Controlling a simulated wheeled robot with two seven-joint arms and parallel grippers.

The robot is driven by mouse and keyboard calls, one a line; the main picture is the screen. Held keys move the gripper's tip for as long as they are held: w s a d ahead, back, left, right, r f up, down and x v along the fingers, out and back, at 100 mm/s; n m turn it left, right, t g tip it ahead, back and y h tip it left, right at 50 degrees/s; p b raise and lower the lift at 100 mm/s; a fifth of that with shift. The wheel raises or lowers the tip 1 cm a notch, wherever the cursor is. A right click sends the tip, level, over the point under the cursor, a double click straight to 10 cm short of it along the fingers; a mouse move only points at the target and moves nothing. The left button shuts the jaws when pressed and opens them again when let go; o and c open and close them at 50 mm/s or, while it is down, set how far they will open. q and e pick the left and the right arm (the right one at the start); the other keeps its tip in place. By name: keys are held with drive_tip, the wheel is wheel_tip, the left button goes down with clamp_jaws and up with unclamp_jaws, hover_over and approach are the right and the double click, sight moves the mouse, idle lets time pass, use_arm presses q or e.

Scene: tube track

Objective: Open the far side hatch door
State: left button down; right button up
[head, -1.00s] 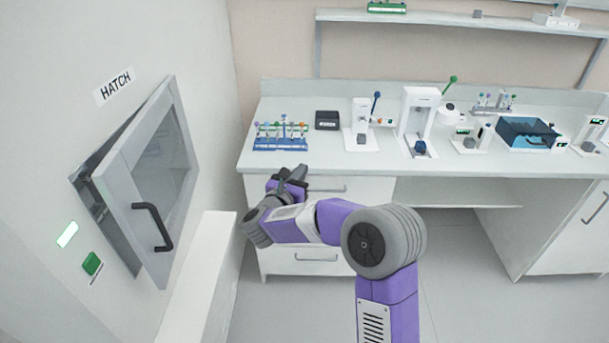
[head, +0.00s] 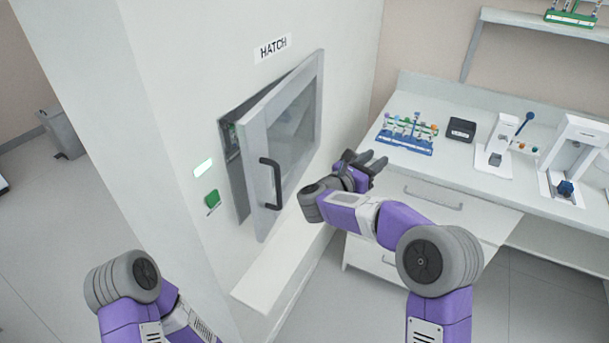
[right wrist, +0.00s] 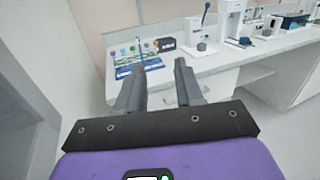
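The hatch door (head: 296,128), a grey frame with a clear pane, stands partly open on the white wall. A gap shows along its left edge, with the dark hatch opening behind it. Its dark handle (head: 271,184) is on the left part of the door. My right gripper (head: 378,163) is to the right of the door, apart from it, near the bench front. In the right wrist view its two fingers (right wrist: 158,83) are spread with nothing between them. My left arm shows at the lower left of the head view, but its gripper is out of view.
A HATCH label (head: 273,47) is above the door. A green button (head: 212,198) and a lit panel (head: 203,168) are left of it. A white ledge (head: 268,283) juts out below. The bench (head: 455,170) at right holds a tube rack (head: 406,137) and devices. A grey bin (head: 62,133) stands far left.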

sight(280, 185)
drive_tip(key=a+r+n+t+y+p, duration=0.2)
drive_tip(key=a+r+n+t+y, duration=0.35)
drive_tip(key=n, duration=0.75)
drive_tip(key=a+r+n+t+y+p, duration=0.2)
drive_tip(key=r+n+t+y, duration=0.3)
drive_tip(key=n+y, duration=0.6)
drive_tip(key=s+a+f+n+g+y+p, duration=0.1)
drive_tip(key=s+a+f+n+g+y, duration=0.2)
drive_tip(key=n, duration=0.8)
drive_tip(key=s+a+f+n+g+y+p, duration=0.2)
drive_tip(key=s+a+f+n+g+y, duration=0.1)
drive_tip(key=n, duration=0.7)
drive_tip(key=s+a+f+n+g+y+p, duration=0.1)
drive_tip(key=s+a+n+g+y, duration=0.4)
drive_tip(key=n, duration=0.6)
drive_tip(key=shift+s+a+f+n+g+y, duration=0.2)
drive_tip(key=shift+s+f+n+g+y, duration=0.15)
drive_tip(key=shift+s+f+y, duration=0.5)
drive_tip(key=x, duration=0.6)
drive_tip(key=shift+w+a, duration=0.15)
drive_tip(key=shift+w, duration=0.05)
clamp_jaws()
